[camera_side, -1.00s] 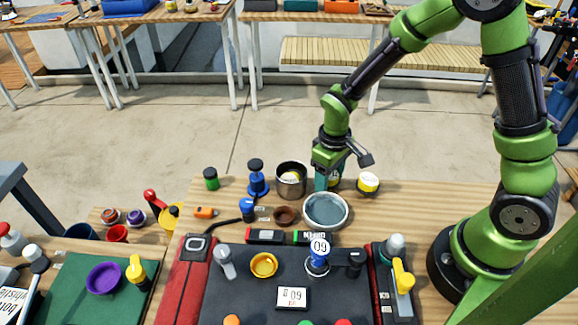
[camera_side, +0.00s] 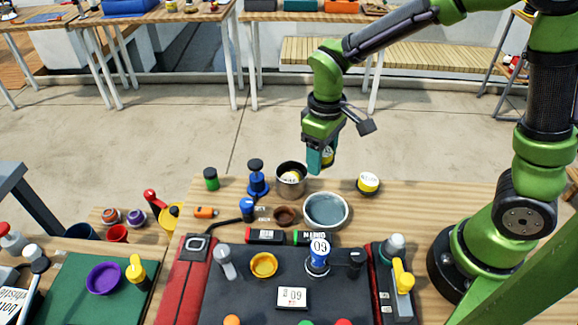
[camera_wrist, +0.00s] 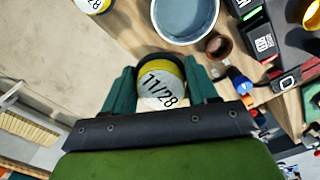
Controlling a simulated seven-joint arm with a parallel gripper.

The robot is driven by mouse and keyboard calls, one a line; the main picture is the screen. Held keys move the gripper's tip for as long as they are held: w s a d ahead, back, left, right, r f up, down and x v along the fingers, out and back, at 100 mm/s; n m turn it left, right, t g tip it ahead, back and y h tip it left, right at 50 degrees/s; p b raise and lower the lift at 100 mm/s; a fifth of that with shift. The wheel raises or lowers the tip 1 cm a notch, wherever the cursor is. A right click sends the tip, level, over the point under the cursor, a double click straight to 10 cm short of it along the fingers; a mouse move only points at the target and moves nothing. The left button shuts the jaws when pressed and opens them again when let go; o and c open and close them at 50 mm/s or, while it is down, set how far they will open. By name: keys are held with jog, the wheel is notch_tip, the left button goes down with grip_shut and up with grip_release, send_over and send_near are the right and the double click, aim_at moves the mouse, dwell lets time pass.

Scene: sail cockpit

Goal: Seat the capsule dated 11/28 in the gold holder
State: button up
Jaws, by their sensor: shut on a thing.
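My gripper (camera_side: 321,157) is shut on a yellow capsule (camera_wrist: 160,84) with a white top reading 11/28. It holds the capsule in the air behind the table's far items, and the teal fingers partly hide it in the side view (camera_side: 328,158). In the wrist view my gripper (camera_wrist: 162,78) has a finger on each side of the capsule. The gold holder (camera_side: 264,266) is a small round cup on the dark mat, nearer the side camera and to the left of my gripper. It looks empty. A yellow rim, probably this holder, shows at the wrist view's upper right.
Another yellow capsule with a white top (camera_side: 367,183) stands at the table's back right. A metal pot (camera_side: 291,183) holds a yellow-and-white item.

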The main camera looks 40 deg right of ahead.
jog(key=s+a+n, duration=0.2)
jog(key=s+a, duration=0.1)
jog(key=a, duration=1)
jog(key=m, duration=0.3)
send_over(265, 270)
jog(key=shift+f, duration=2.55)
jog(key=shift+f, duration=0.65)
jog(key=o, duration=0.8)
jog(key=shift+r, duration=0.1)
notch_tip(265, 270, up, 11)
